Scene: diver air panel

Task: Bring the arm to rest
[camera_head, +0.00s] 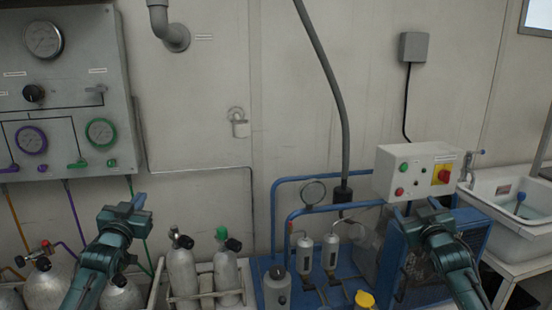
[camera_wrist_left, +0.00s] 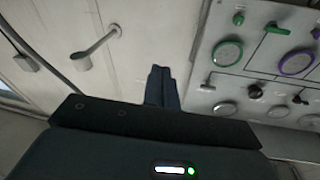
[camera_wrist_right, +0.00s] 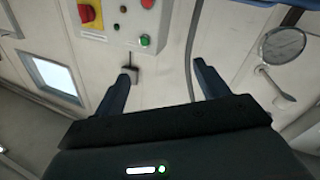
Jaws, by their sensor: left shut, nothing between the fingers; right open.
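My right gripper (camera_head: 432,204) is raised in front of the compressor, below the control box. In the right wrist view its two fingers (camera_wrist_right: 160,85) stand wide apart and the gap is empty. Neither gripper appears to touch anything.
The gauge panel (camera_head: 60,120) hangs on the left wall. Grey cylinders (camera_head: 183,272) stand low at left centre. The blue-framed compressor (camera_head: 310,205) stands at the centre right, with a control box (camera_head: 415,170) above. A white sink (camera_head: 510,215) is at far right.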

